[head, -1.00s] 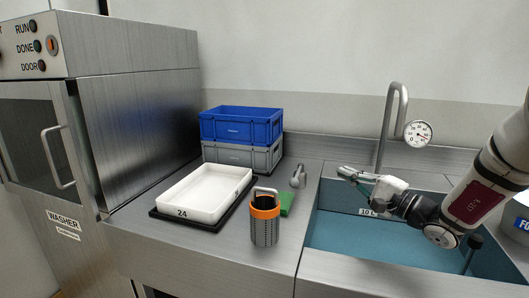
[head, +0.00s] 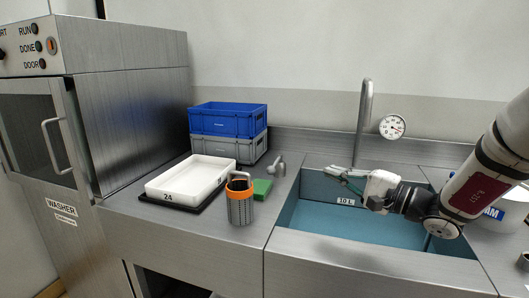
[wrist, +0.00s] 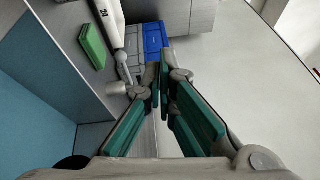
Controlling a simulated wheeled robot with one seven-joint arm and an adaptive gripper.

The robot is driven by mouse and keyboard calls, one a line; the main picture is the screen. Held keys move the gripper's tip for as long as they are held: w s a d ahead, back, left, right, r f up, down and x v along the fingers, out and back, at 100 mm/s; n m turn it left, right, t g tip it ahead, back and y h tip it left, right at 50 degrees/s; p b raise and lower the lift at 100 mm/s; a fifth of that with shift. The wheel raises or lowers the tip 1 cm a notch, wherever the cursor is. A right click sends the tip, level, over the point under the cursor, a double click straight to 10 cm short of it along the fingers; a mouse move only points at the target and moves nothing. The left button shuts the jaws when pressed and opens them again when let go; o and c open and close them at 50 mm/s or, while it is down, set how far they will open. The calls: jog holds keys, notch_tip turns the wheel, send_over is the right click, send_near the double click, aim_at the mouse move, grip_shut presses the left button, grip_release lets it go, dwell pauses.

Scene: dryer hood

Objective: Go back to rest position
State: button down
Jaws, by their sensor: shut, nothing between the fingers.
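My gripper (head: 338,173) reaches left over the blue-lined sink (head: 320,219) in the head view, in front of the tap (head: 364,120). In the wrist view its green-padded fingers (wrist: 160,85) come together at their tips with nothing between them. My arm comes in from the right edge of the head view. The gripper is apart from everything on the counter.
On the counter left of the sink are a white tray (head: 215,167), an orange-rimmed perforated basket (head: 240,205), a green sponge (head: 262,187) and stacked crates (head: 229,120). The washer (head: 130,95) stands far left. A round gauge (head: 392,126) is by the tap.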

jog(key=s+a+f+n+g+h+b, duration=0.15)
jog(key=s+a+n+g, duration=0.35)
jog(key=s, duration=0.6)
jog(key=s+a+f+n+g+h+b, duration=0.1)
jog(key=s+a+n+g+b, duration=0.15)
jog(key=s+a+g, duration=0.65)
jog(key=s+d+f+n+h+b, duration=0.1)
jog(key=s+d+f+h+b, duration=0.2)
jog(key=s, duration=0.5)
jog(key=s+d+f+n+h, duration=0.1)
jog(key=s+d+f+h, duration=0.25)
jog(key=s, duration=0.35)
jog(key=s+d+f+t+h+b, duration=0.1)
jog(key=s+d+f+h, duration=0.15)
jog(key=d, duration=0.25)
jog(key=s+d+f+t+h+b, duration=0.1)
jog(key=s+d+f+h, duration=0.15)
jog(key=d, duration=0.25)
notch_tip(320, 180, up, 23)
jog(key=t+p, duration=0.3)
jog(key=p, duration=1.7)
jog(key=shift+s+a+f+t, duration=0.2)
jog(key=shift+s+t, duration=0.1)
jog(key=shift+t, duration=0.1)
